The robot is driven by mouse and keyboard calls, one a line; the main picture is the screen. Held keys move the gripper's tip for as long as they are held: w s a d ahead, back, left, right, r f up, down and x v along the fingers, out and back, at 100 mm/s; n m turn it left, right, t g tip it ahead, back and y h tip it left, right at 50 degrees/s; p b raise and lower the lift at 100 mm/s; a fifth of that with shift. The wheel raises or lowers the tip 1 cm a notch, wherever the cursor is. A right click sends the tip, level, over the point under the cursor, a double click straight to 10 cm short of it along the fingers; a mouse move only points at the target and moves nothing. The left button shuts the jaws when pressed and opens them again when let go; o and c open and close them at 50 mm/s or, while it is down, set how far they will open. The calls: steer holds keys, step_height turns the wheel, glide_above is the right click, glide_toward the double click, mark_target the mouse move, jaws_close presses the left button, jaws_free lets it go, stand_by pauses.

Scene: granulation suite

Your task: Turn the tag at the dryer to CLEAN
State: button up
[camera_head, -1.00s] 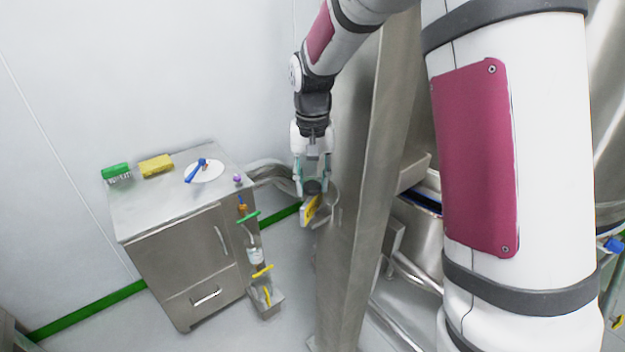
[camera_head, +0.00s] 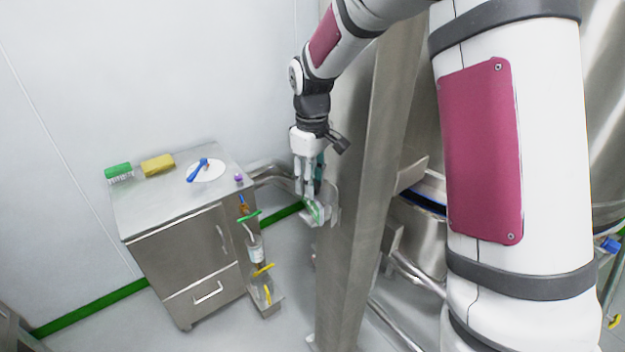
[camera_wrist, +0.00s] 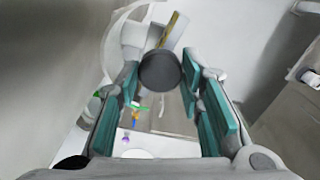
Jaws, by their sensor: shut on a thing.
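The tag (camera_head: 315,210) hangs at the side of the steel post, and its green face now shows in the head view; its lettering is too small to read. My gripper (camera_head: 307,192) points down at it, with the fingers close around its top. In the wrist view, a dark round knob (camera_wrist: 160,70) sits between the teal pads of my gripper (camera_wrist: 160,88). The tag's yellow-edged side (camera_wrist: 173,30) shows just beyond the knob. The fingers partly hide the tag's top and its mount in the head view.
The steel post (camera_head: 362,190) stands close to the right of my gripper. A steel cabinet (camera_head: 185,245) at the left carries a green brush (camera_head: 118,171), a yellow sponge (camera_head: 158,165) and a white dish (camera_head: 208,171) with a blue tool. Bottle and holder (camera_head: 256,250) hang on its side.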

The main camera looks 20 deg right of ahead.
steer(key=shift+n, duration=1.1)
steer(key=o, duration=1.2)
steer(key=shift+c, duration=0.2)
steer(key=shift+r, duration=0.15)
step_height(320, 180, up, 12)
